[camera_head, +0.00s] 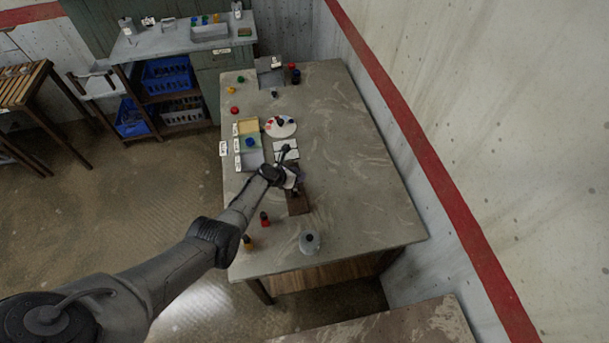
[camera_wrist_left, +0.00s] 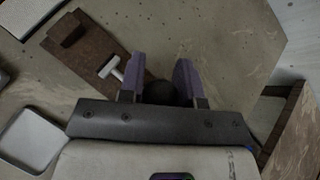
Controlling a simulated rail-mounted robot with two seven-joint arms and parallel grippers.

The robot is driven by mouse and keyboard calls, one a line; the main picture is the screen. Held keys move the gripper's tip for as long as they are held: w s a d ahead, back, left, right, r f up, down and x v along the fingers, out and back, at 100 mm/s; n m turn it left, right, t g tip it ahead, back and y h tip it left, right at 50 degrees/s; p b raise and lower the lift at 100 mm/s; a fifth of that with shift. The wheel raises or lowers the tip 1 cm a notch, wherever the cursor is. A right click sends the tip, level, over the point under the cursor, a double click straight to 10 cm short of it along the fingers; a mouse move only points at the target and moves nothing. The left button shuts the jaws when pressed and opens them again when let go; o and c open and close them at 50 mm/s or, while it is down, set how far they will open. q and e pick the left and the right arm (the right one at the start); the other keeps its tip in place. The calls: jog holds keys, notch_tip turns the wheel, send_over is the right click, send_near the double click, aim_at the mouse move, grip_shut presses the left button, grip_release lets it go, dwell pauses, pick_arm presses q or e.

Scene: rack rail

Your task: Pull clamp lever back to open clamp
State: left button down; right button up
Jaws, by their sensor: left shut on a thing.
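The clamp's brown base board (camera_head: 299,204) lies on the grey worktable, just below my left gripper (camera_head: 292,179). In the left wrist view the board (camera_wrist_left: 88,45) runs diagonally at upper left, with a pale T-shaped metal piece (camera_wrist_left: 111,69) on it. My left gripper (camera_wrist_left: 158,78) has its purple fingers on either side of a dark rounded thing (camera_wrist_left: 160,93), which looks like the knob of the clamp lever. The gripper is shut on it. The rest of the lever is hidden by the gripper. My right gripper is out of view.
The grey worktable (camera_head: 360,190) is clear on its right side. Sorting trays (camera_head: 247,142) and a white round plate (camera_head: 281,126) lie beyond the gripper. A grey round container (camera_head: 309,242) and small red (camera_head: 265,219) and orange (camera_head: 248,242) pieces stand nearer.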

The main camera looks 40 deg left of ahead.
pick_arm(q)
jog(key=shift+f, duration=0.1)
jog(key=c, duration=1.3)
grip_release()
jog(key=o, duration=0.5)
jog(key=shift+s+a+r+p, duration=0.1)
jog(key=shift+s+r+p, duration=0.05)
jog(key=shift+r+p, duration=0.15)
jog(key=shift+p+v, duration=3.15)
jog(key=shift+v, duration=3.5)
